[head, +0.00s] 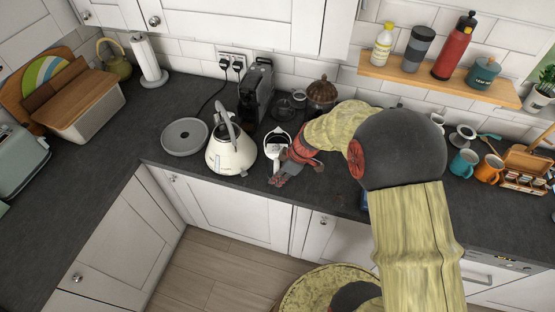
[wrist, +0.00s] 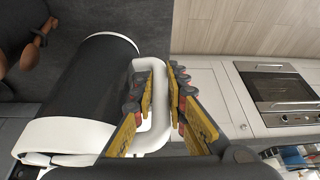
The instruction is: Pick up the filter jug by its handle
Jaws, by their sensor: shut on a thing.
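The filter jug (head: 277,138) is white with a dark body and stands just right of the cream kettle near the worktop's front edge. In the wrist view the jug (wrist: 88,85) fills the left side, with its white loop handle (wrist: 162,125) toward the middle. My gripper (wrist: 162,80) has its yellow-faced fingers on either side of the handle and is shut on it. In the head view my gripper (head: 283,174) is at the jug's front side, partly covering it. I cannot tell whether the jug's base touches the worktop.
The cream kettle (head: 229,153) is close on the left, beside a round grey plate (head: 184,137). A black coffee machine (head: 257,90) and a brown lidded pot (head: 321,95) stand behind. Mugs (head: 464,163) are at the right.

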